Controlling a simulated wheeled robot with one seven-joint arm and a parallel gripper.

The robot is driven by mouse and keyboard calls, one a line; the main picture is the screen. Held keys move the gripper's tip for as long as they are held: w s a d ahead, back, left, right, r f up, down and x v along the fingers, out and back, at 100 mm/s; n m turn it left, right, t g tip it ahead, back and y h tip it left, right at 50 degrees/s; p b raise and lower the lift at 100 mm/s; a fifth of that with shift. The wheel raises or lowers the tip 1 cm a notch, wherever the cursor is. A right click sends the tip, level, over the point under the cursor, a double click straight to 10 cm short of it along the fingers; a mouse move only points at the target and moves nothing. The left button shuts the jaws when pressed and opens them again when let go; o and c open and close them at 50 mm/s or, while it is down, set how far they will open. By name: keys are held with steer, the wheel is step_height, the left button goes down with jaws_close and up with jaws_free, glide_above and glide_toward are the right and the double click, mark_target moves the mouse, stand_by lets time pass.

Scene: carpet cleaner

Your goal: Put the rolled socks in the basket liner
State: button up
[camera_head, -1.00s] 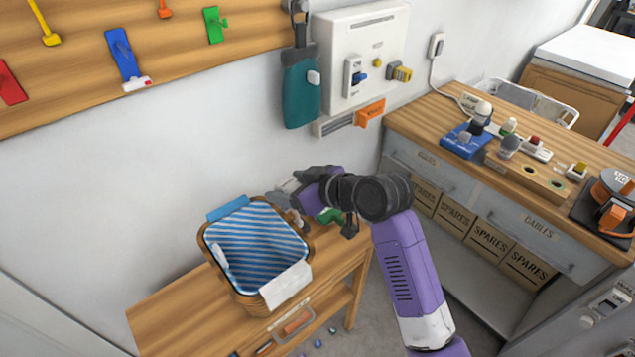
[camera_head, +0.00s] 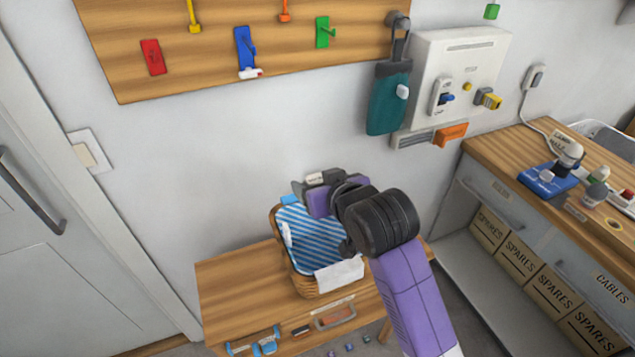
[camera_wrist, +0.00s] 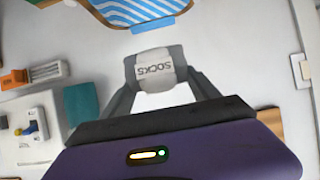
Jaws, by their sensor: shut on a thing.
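The rolled socks (camera_wrist: 155,72) are a grey roll with a white band reading "SOCKS". They sit between the two fingers of my gripper (camera_wrist: 158,85), which is shut on them. In the head view my gripper (camera_head: 310,185) is above the back part of the basket, and the socks there are mostly hidden by my wrist. The basket liner (camera_head: 308,240) is blue-and-white striped cloth inside a wicker basket (camera_head: 302,281) on the wooden side table. The liner also shows at the top of the wrist view (camera_wrist: 135,8). The arm hides part of the basket's right side.
The wooden side table (camera_head: 235,290) has bare top left of the basket. A pegboard (camera_head: 200,60), a teal pouch (camera_head: 387,105) and a white panel (camera_head: 455,75) are on the wall behind. A workbench (camera_head: 530,165) with bulbs stands at the right.

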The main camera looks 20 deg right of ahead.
steer(key=shift+r, duration=0.15)
step_height(320, 180, down, 16)
steer(key=b, duration=0.9)
steer(key=shift+r, duration=0.15)
steer(key=o, duration=1.4)
steer(key=shift+o, duration=0.2)
